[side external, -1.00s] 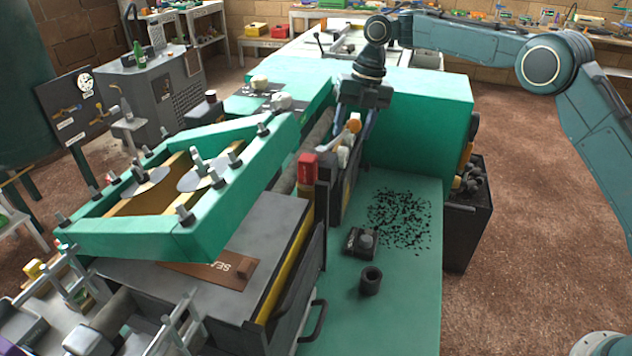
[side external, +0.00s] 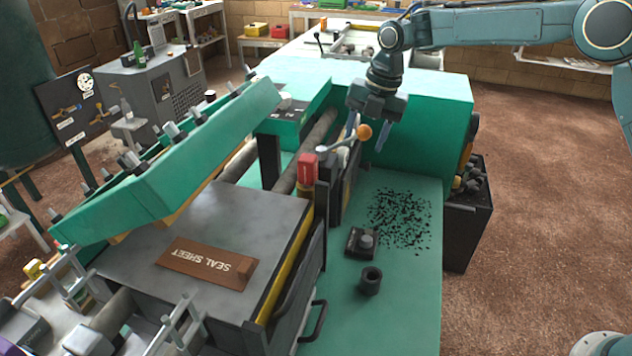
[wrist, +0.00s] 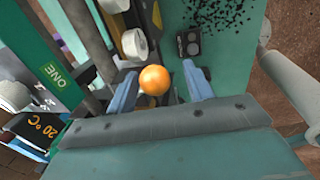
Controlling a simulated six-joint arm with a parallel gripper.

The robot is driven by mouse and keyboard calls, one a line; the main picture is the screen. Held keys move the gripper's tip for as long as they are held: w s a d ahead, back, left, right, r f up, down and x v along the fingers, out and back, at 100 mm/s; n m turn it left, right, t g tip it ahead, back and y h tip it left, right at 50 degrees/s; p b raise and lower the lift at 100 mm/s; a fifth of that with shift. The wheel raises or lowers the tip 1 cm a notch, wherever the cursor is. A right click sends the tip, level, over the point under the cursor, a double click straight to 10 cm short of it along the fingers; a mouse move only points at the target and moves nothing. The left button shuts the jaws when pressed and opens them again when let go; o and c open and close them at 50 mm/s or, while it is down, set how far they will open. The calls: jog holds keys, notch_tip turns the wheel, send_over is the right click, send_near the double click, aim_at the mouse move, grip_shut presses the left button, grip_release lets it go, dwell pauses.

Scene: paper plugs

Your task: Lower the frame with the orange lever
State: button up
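In the wrist view the orange knob (wrist: 155,80) shows between the two spread fingers, with gaps at both sides. The gripper does not appear closed on it. The green frame (side external: 170,165) is raised and tilted steeply over the grey block at left, its near edge clear of the block. The brown seal sheet (side external: 208,265) lies on the block.
A red-topped post (side external: 307,172) stands left of the lever. A large green housing (side external: 425,120) is close behind my gripper.

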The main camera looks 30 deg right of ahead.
jog(key=s+a+m+h, duration=0.1)
jog(key=s+a+m, duration=0.2)
jog(key=s+m, duration=0.3)
notch_tip(320, 180, up, 14)
jog(key=s, duration=0.2)
jog(key=s+d+r+m+t, duration=0.1)
jog(key=s+d+m, duration=0.2)
jog(key=s, duration=0.3)
jog(key=s+d+r+m+t, duration=0.1)
jog(key=s+d+m, duration=0.3)
jog(key=s+m, duration=0.2)
jog(key=shift+d+r, duration=0.3)
jog(key=shift+r, duration=0.05)
dwell(0.5)
jog(key=shift+s, duration=0.1)
